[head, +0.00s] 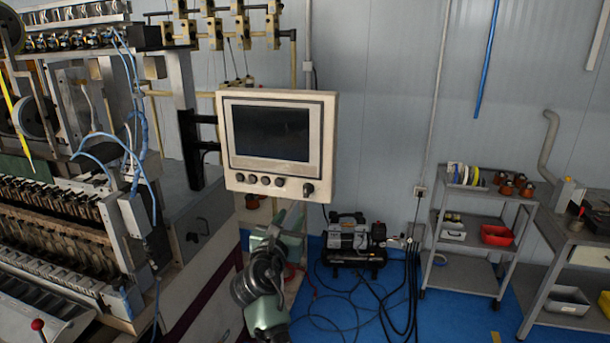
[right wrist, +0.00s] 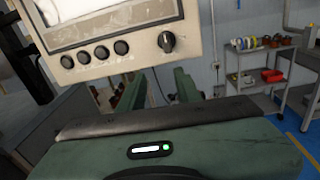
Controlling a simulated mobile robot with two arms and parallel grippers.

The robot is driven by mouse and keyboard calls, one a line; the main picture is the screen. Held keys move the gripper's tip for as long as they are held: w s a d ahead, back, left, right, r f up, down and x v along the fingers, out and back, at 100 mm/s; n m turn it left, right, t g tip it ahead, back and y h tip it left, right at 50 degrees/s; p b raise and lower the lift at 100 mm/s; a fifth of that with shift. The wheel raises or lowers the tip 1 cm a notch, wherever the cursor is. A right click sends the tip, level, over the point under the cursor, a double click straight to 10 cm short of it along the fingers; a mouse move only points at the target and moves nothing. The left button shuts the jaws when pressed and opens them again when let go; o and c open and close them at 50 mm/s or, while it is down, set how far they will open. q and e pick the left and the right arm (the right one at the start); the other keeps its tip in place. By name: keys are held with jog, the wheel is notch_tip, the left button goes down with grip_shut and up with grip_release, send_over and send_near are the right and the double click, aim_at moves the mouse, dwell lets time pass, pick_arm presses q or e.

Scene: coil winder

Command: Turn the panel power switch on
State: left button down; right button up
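The control panel (head: 326,150) is a cream box with a dark screen, held on an arm beside the winder. The panel power switch seems to be the black rotary knob (head: 308,189) at its lower right corner; in the right wrist view the knob (right wrist: 166,41) has a raised, roughly upright grip. My right gripper (head: 283,226), green, is below the panel, apart from the switch. In the right wrist view its two fingers (right wrist: 158,90) stand apart with nothing between them, below the knob. My left gripper is not in view.
Several round black buttons (right wrist: 101,53) sit left of the knob. The coil winder (head: 60,215) fills the left. An air compressor (head: 352,240) with loose hoses stands on the blue floor behind. A grey cart (head: 455,268) and a workbench (head: 575,238) are at right.

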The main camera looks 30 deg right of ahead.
aim_at(305, 191)
jog(key=shift+h, duration=0.5)
jog(key=w+d+r+p, duration=0.1)
jog(key=d, duration=0.1)
jog(key=w+d+r+p, duration=0.1)
jog(key=d, duration=0.1)
jog(key=w+d+r, duration=0.1)
jog(key=w+d, duration=0.1)
jog(key=shift+d+r+p, duration=0.3)
jog(key=shift+d+p, duration=0.1)
grip_shut()
